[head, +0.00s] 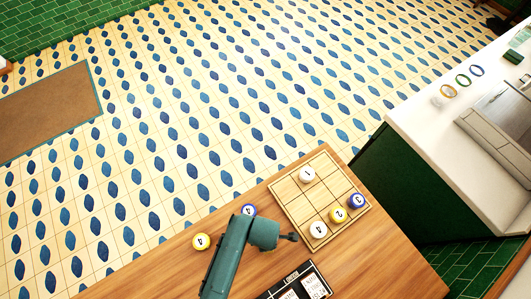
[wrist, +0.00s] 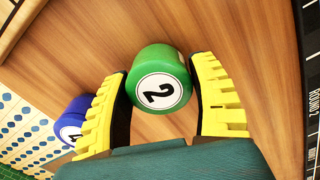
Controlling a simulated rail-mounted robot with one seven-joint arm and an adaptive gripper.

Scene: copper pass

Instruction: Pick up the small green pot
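The small green pot (wrist: 162,62) is a round green piece with a white disc marked 2. In the wrist view it sits between the yellow-ribbed fingers of my gripper (wrist: 160,80), over the wooden surface. The left finger is against or very near its left side, and the right finger is very near its right side. I cannot tell whether both fingers press on it, or whether it is clear of the wood. In the head view I cannot see the green pot or the fingertips; my teal arm covers that part of the counter.
A blue piece (wrist: 72,118) marked 4 stands just beside my left finger. A wooden grid board (head: 287,197) with several numbered pieces lies to the right. A black scoreboard (head: 297,281) lies near the front.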

